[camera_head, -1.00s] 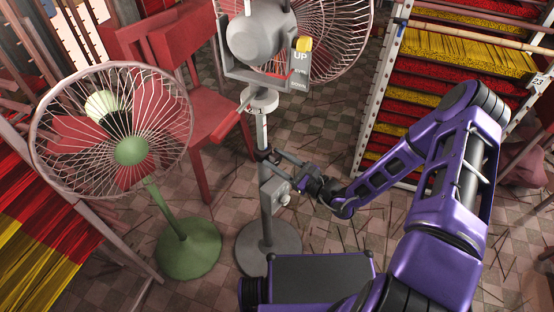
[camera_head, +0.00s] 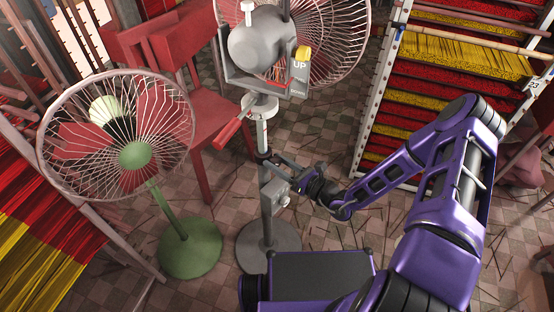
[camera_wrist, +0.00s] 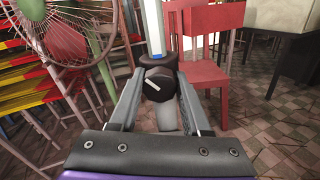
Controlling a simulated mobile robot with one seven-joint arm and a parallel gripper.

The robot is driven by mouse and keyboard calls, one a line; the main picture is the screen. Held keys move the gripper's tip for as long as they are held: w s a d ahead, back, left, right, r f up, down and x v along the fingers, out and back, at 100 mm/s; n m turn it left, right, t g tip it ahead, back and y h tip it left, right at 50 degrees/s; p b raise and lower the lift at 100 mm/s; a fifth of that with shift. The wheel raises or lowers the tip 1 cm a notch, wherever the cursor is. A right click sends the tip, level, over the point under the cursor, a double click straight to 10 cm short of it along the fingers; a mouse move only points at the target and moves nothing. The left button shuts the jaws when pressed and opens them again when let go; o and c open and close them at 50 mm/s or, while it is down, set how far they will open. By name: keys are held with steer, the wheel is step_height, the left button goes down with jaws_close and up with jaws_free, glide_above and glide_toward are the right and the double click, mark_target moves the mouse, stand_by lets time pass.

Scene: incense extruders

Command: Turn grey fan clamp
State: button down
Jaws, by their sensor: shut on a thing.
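The grey fan (camera_head: 257,40) stands upright on a thin pole above a round grey base (camera_head: 268,246). Its clamp is a dark collar on the pole; in the wrist view its round black knob (camera_wrist: 158,84) shows a pale slanted mark. My gripper (camera_head: 272,160) reaches the pole from the right at the clamp's height. In the wrist view, my two fingers (camera_wrist: 155,95) lie on either side of the knob and are shut on it. The exact finger contact is small and partly hidden in the head view.
A green fan (camera_head: 135,155) stands at the left. A red chair (camera_head: 175,60) is behind the grey fan. Racks of red and yellow incense (camera_head: 450,50) stand at the right. Sticks litter the tiled floor.

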steer(key=m+p, duration=0.1)
steer(key=m, duration=0.2)
steer(key=shift+m, duration=0.3)
steer(key=shift+w+m+p, duration=0.1)
steer(key=shift+m+p, duration=0.45)
steer(key=shift+m, duration=1.35)
steer(key=shift+c, duration=1.8)
jaws_free()
steer(key=v, duration=1.7)
steer(key=shift+d, duration=0.25)
steer(key=shift+f, duration=0.1)
